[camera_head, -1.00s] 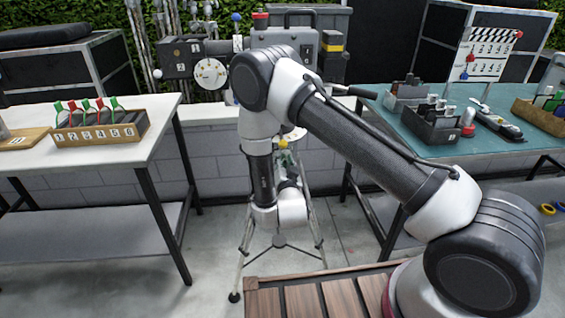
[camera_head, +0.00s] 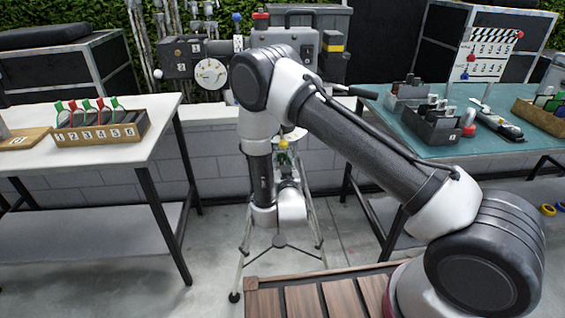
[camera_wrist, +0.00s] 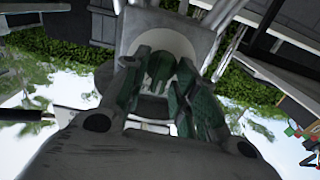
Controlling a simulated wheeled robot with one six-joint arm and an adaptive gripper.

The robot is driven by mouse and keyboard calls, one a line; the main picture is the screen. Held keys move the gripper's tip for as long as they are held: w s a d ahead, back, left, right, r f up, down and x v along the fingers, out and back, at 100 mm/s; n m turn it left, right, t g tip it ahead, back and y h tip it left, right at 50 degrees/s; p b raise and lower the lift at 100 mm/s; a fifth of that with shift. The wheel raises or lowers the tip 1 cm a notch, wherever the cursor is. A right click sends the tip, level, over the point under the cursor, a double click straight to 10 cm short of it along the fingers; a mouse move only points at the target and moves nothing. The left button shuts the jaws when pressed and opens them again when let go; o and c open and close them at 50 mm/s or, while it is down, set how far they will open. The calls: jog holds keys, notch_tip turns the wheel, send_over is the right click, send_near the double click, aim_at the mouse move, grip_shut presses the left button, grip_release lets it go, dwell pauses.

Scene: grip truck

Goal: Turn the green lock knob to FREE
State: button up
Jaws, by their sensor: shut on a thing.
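A green lock knob (camera_wrist: 159,66) shows in the wrist view between the fingertips of my gripper (camera_wrist: 160,80). The two dark green fingers lie on either side of it and are shut on it. A pale round housing is behind the knob. In the head view my gripper (camera_head: 287,160) is below the camera rig, at the top of the tripod (camera_head: 247,245), partly hidden by my arm. The knob cannot be made out there. I cannot read any FREE marking in either view.
The camera rig (camera_head: 287,42) with a white dial (camera_head: 211,73) stands on the tripod, behind my arm. A yellow knob (camera_head: 283,143) is just above my gripper. A white table (camera_head: 60,165) is at left and a teal-topped table (camera_head: 440,153) at right.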

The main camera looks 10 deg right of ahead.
jog(key=n, duration=0.6)
jog(key=shift+a, duration=0.15)
jog(key=shift+f+n, duration=0.1)
jog(key=shift+n, duration=0.2)
jog(key=o, duration=0.6)
jog(key=shift+o, duration=0.2)
jog(key=s, duration=1.2)
